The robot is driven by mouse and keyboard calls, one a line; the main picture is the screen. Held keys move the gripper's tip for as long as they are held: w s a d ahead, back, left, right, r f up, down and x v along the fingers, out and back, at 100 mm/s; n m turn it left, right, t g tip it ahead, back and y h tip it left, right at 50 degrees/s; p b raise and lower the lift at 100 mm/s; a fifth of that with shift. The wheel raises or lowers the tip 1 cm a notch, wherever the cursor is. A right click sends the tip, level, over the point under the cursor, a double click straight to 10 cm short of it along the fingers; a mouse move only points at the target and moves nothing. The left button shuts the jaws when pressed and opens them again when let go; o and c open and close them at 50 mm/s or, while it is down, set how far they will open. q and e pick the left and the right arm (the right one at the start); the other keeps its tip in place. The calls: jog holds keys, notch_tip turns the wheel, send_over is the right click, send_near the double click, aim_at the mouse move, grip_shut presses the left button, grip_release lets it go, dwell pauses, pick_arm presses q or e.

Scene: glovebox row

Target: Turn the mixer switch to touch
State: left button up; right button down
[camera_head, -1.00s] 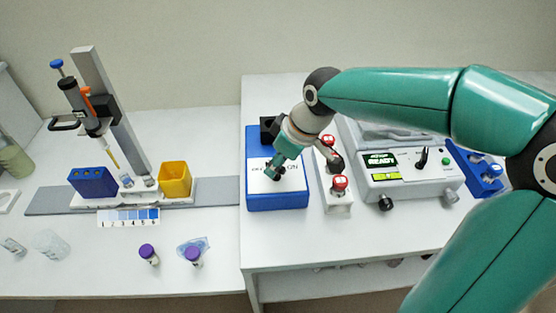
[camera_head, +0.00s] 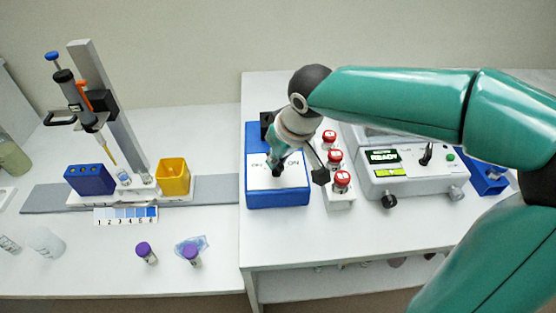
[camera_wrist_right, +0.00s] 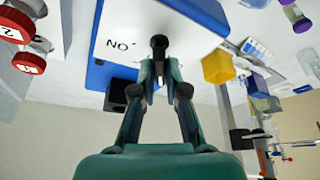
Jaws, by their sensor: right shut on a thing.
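The mixer is a blue box with a white top panel (camera_head: 297,180) at the left of the right-hand bench. "ON" is printed on the panel's right side, and the left label is too small to read. My right gripper (camera_head: 277,171) reaches down onto the panel between the two labels. In the right wrist view, the fingers of this gripper (camera_wrist_right: 159,80) are shut on the black switch knob (camera_wrist_right: 159,42), beside "ON" seen upside down. The head view hides most of the knob, so its exact setting cannot be told. My left gripper is not in view.
A white rack with red-capped vials (camera_head: 335,157) stands close to the right of the mixer. A device reading "READY" (camera_head: 410,178) is further right. On the left bench are a pipette stand (camera_head: 107,110), a yellow bin (camera_head: 174,178) and purple-capped tubes (camera_head: 145,250).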

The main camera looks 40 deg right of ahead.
jog(key=shift+m, duration=0.4)
jog(key=c, duration=1.2)
grip_release()
jog(key=v, duration=1.2)
jog(key=shift+a, duration=0.2)
